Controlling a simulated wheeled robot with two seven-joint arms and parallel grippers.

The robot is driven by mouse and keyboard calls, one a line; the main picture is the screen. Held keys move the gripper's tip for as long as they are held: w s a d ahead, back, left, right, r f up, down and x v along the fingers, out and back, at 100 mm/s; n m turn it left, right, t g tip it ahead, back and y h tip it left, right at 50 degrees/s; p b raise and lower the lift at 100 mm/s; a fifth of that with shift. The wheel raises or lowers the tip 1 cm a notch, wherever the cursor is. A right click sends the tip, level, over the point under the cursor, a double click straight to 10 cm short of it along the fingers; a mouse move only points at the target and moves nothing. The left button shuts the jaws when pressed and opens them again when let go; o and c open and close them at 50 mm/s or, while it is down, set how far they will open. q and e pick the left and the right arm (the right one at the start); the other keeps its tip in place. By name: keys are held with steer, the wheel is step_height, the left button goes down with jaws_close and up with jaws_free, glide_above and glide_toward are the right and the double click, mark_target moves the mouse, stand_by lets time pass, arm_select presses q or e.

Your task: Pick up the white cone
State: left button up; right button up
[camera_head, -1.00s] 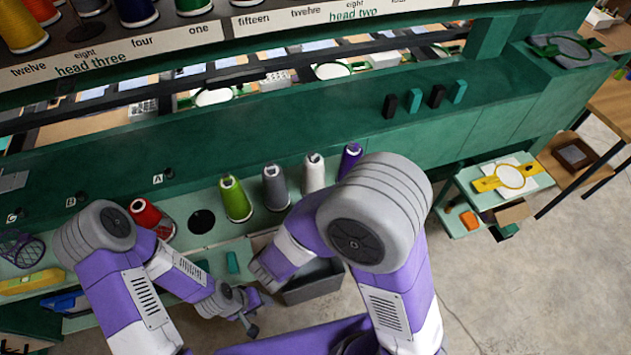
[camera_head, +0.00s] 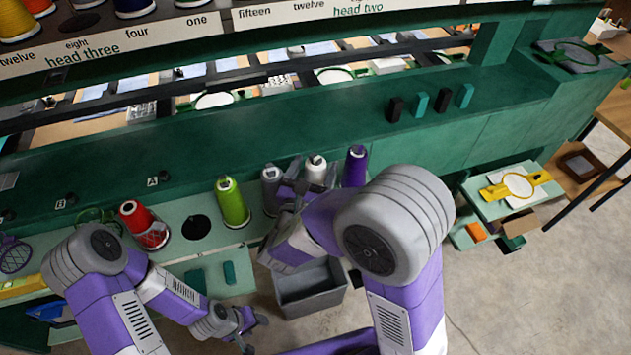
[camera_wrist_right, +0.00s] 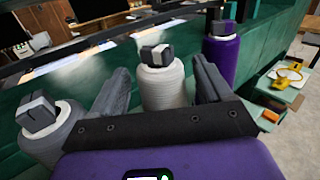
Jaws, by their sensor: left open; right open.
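The white cone (camera_head: 315,170) stands upright on the green ledge, between the grey cone (camera_head: 271,188) and the purple cone (camera_head: 355,166). My right gripper (camera_head: 305,182) is in front of it and partly hides it in the head view. In the right wrist view, the white cone (camera_wrist_right: 163,82) stands between the two open fingers of my right gripper (camera_wrist_right: 165,88). I cannot tell whether either finger touches it. My left gripper (camera_head: 250,330) is open and empty, low in the head view, well away from the cones.
A grey bin (camera_head: 310,290) is below the ledge. The purple cone (camera_wrist_right: 220,52) is close to the right finger.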

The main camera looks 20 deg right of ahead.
steer(key=shift+x, duration=1.45)
jaws_close()
step_height(320, 180, up, 10)
steer(key=p, duration=0.3)
